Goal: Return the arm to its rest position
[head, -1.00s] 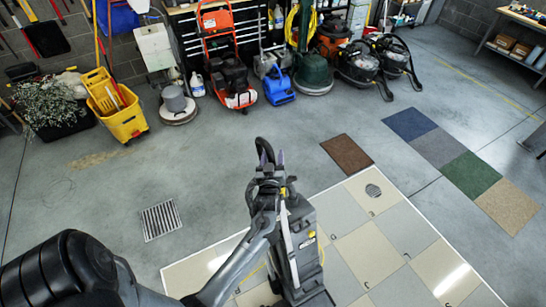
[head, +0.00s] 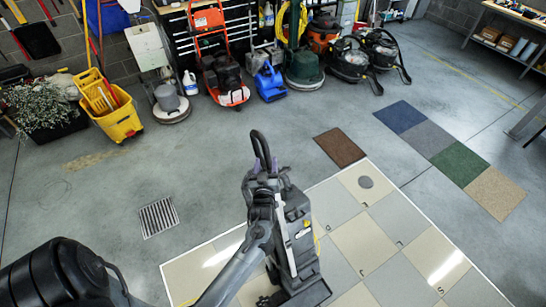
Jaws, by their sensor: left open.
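My left arm comes in from the lower left. Its gripper (head: 267,172) is open, its two purple-tinted fingers pointing up the picture near the black looped handle (head: 261,146) of an upright grey floor machine (head: 301,232). I cannot tell whether the fingers touch the handle; the wrist and forearm hide part of the machine. The machine stands on the checkered tile platform (head: 362,242). A flat grey disc (head: 366,182) lies on a cream tile near its far corner. My right gripper is not in view.
A brown mat (head: 340,147) lies beyond the platform, with a row of carpet squares (head: 460,163) at the right. A floor grate (head: 158,217) is at the left. A yellow mop bucket (head: 118,119) and several cleaning machines line the back. The floor between is clear.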

